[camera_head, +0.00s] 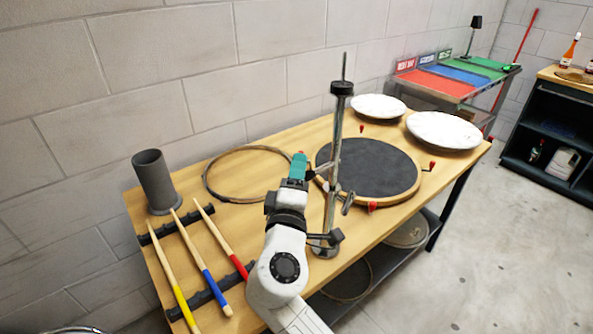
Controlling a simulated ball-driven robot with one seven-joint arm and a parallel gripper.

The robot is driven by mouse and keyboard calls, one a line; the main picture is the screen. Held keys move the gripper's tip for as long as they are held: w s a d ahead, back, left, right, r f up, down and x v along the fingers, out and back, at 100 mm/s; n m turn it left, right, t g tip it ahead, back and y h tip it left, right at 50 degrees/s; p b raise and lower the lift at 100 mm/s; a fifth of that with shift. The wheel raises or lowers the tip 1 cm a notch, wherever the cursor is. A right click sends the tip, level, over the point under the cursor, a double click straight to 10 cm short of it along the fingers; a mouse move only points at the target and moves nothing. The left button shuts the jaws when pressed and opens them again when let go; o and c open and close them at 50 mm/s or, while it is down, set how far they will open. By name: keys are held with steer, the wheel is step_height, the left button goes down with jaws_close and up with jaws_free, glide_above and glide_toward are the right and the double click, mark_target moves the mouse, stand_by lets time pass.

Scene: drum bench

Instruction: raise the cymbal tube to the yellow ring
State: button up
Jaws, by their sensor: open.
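The cymbal stand's metal tube (334,150) stands upright on the wooden bench, with a black collar (342,88) near its top and a thin rod above it. A clamp or lever (347,203) sits on its lower part. I cannot make out a yellow ring on the tube.
The drum pad (368,170) lies behind the tube, with red-tipped lugs around it. A hoop (225,180) lies to the left. Drumsticks (222,238) rest on a black rack (205,293) beside a grey cup (154,178).

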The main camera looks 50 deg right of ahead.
steer(key=shift+d, duration=0.1)
steer(key=shift+c, duration=0.3)
jaws_close()
stand_by(0.4)
